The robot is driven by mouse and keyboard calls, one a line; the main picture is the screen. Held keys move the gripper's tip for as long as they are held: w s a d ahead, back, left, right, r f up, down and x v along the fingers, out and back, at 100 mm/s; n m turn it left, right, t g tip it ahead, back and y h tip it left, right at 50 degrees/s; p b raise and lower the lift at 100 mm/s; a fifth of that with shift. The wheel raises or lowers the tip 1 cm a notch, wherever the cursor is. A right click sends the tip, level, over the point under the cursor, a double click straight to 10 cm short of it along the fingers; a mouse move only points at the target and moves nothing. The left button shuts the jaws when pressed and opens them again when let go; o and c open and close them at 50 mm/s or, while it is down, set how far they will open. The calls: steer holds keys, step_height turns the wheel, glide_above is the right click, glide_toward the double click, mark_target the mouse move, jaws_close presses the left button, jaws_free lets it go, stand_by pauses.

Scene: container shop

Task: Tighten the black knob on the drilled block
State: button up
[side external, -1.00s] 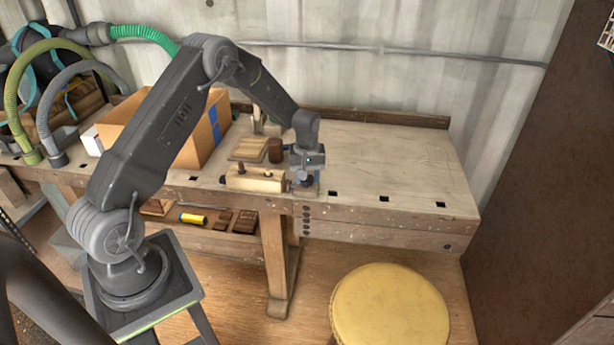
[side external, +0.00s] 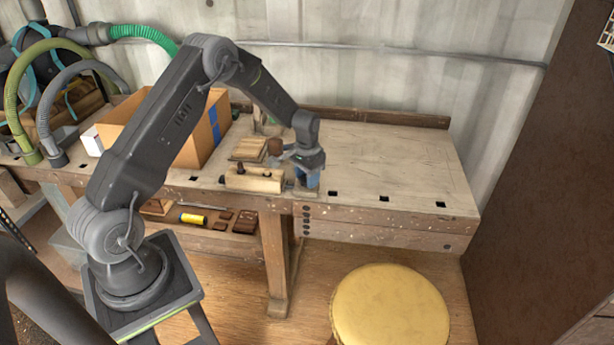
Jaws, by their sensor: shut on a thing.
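A pale wooden block (side external: 256,180) with a dark round spot on its upper left lies near the front edge of the workbench; it looks like the drilled block. My gripper (side external: 303,176) points down just right of it, low over the bench. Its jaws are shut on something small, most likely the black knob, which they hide. Part of a blue thing (side external: 308,180) shows under and beside the jaws. I cannot tell how far the knob is seated.
Behind the block are a flat wooden piece (side external: 248,149) and a brown cylinder (side external: 274,146). A cardboard box (side external: 205,130) stands on the left. The workbench's right half (side external: 395,165) is clear apart from square holes. A yellow stool (side external: 390,308) stands in front.

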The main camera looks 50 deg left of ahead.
steer(key=m, duration=0.6)
steer(key=shift+m, duration=0.3)
stand_by(0.4)
steer(key=o, duration=0.9)
steer(key=shift+o, duration=0.2)
steer(key=shift+r, duration=0.1)
step_height(320, 180, up, 14)
